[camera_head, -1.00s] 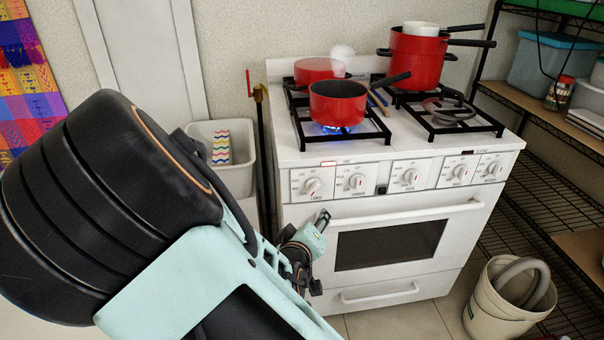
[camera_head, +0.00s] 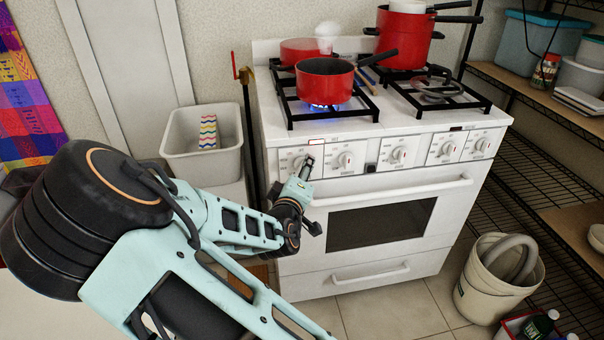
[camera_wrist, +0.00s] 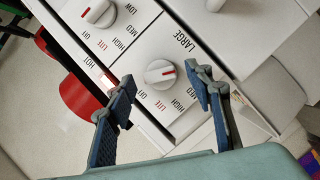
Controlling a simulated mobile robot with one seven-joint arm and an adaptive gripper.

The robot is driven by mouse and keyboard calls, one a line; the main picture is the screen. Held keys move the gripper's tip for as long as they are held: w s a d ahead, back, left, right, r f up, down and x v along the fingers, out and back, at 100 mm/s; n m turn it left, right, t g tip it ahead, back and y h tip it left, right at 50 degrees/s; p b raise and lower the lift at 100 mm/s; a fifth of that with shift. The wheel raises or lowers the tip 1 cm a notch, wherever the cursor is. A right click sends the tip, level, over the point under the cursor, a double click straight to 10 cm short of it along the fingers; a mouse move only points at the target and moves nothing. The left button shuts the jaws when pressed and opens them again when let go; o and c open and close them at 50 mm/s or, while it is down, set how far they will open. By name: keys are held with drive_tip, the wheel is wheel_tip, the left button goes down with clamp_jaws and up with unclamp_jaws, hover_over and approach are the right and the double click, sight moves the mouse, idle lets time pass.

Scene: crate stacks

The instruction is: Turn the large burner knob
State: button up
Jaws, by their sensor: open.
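My gripper (camera_wrist: 159,78) is open, with one blue-padded finger on each side of the knob in that view. I cannot tell whether the fingers touch it. In the head view my gripper (camera_head: 306,167) is at the leftmost knob of the panel and hides most of it.
A neighbouring knob (camera_wrist: 99,13) is close by. A red saucepan (camera_head: 325,82) stands over a blue flame (camera_head: 322,107) on the front left burner. The oven handle (camera_head: 400,190) runs below the panel. A white bin (camera_head: 203,145) stands left of the stove.

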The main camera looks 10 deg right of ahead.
drive_tip(key=shift+w+d+f, duration=0.15)
drive_tip(key=shift+w+d, duration=0.1)
drive_tip(key=shift+w, duration=0.4)
drive_tip(key=shift+c, duration=0.7)
drive_tip(key=c, duration=1)
